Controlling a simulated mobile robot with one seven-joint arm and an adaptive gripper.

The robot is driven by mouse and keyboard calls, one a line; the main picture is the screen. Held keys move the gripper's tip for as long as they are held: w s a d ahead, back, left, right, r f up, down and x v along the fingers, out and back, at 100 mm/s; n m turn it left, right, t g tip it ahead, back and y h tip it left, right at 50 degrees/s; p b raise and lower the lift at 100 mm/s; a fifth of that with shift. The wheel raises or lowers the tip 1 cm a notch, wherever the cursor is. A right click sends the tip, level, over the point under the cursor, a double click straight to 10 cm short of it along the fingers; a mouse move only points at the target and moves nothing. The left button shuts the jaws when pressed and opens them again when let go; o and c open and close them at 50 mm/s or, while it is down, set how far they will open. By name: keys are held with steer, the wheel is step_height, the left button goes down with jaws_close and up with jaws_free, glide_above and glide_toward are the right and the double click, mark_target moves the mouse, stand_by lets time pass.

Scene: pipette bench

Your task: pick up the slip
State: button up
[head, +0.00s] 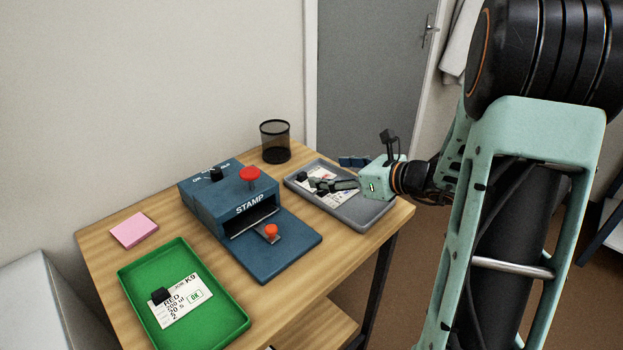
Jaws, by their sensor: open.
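A white slip (320,172) with some print lies in the grey tray (369,222) at the back right of the table. My gripper (318,184) is open, low over this slip, and hides part of it. A small black block shows close to the fingertips; I cannot tell whether the fingers touch it or the slip. Another white slip (186,308), printed with "JOB K9", "RED" and a green "OK" mark, lies in the green tray (237,322) at the front left. A black block (161,296) sits on its left part.
A blue stamp machine (214,207) with a red knob (250,174) and a flat front plate (285,255) stands between the trays. A black mesh cup (275,142) stands behind. A pink note pad (134,230) lies at left. The wall is close behind the table.

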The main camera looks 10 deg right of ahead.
mark_target(314, 172)
steer(key=b+x, duration=0.1)
steer(key=x, duration=0.6)
steer(key=shift+d+f+b, duration=0.1)
steer(key=shift+b, duration=0.2)
steer(key=shift+s, duration=0.15)
steer(key=c, duration=1.9)
